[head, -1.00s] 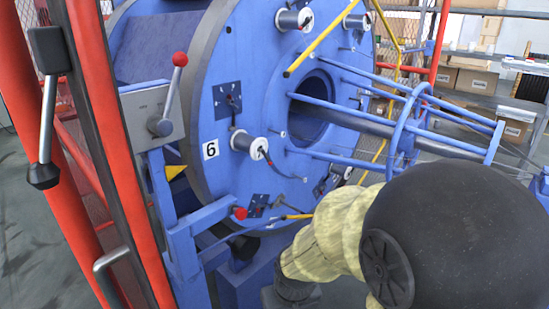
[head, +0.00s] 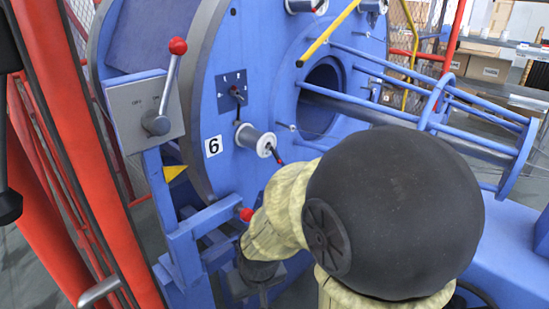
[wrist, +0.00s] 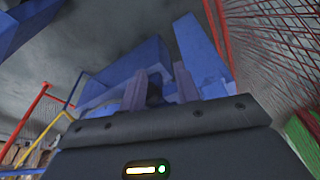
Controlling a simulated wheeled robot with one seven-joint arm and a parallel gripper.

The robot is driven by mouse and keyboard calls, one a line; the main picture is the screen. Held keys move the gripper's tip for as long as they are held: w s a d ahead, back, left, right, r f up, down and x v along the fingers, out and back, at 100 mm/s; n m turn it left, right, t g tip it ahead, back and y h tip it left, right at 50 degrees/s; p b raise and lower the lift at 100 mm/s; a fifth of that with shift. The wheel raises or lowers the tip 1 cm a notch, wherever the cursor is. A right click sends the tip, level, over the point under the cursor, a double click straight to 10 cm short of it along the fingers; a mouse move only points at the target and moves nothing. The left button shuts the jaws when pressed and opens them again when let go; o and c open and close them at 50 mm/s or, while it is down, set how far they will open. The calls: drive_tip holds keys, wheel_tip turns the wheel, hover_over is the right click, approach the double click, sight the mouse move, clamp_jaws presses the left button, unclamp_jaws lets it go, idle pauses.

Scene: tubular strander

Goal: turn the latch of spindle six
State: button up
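A white label with a black 6 (head: 213,146) sits on the blue drum face (head: 207,110). Beside it is a pale spool (head: 251,140) with a short black lever (head: 274,154) with a red tip, pointing down right. Above the spool is a dark blue plate (head: 222,88) with white marks and a small dark handle (head: 237,95). I cannot tell which of these two is the latch. In the wrist view, my gripper (wrist: 158,90) has its fingers apart, with a dark shape between them; blue beams lie ahead. My gripper is not clearly visible in the head view.
A grey switch box (head: 145,112) with a red-knobbed lever (head: 172,72) stands left of the drum. Red posts (head: 75,130) stand farther left. A blue bracket (head: 205,220) with a red knob (head: 246,214) sits low in front. Blue rods (head: 400,80) extend right. My arm covers the lower middle.

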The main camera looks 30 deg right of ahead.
drive_tip(key=w+d+r+t+p, duration=0.2)
drive_tip(key=w+d+r+p, duration=0.1)
drive_tip(key=w+d+p, duration=0.2)
drive_tip(key=w+d+r+n+t+p, duration=0.1)
drive_tip(key=w+d+r+t+p, duration=0.1)
drive_tip(key=w+d+p, duration=0.3)
drive_tip(key=w+d+r+n+t+p, duration=0.1)
drive_tip(key=w+d+r+p, duration=0.3)
drive_tip(key=d, duration=0.5)
drive_tip(key=shift+w+d+r+t+y+p, duration=0.2)
drive_tip(key=shift+w+t+p, duration=0.15)
drive_tip(key=shift+p, duration=0.3)
drive_tip(key=shift+w+d+r+t+y+p, duration=0.1)
drive_tip(key=shift+w+t+y+p, duration=0.15)
drive_tip(key=shift+w+p, duration=0.3)
drive_tip(key=s+d+r+n+t+y+p, duration=0.2)
drive_tip(key=s+d+r+t+y+p, duration=0.3)
drive_tip(key=s+p, duration=0.7)
wheel_tip(320, 180, up, 5)
drive_tip(key=d+y+p, duration=0.2)
drive_tip(key=y, duration=0.2)
drive_tip(key=shift+s+d+t+y, duration=0.15)
drive_tip(key=shift+s+t+y, duration=0.2)
drive_tip(key=shift+s+t, duration=0.05)
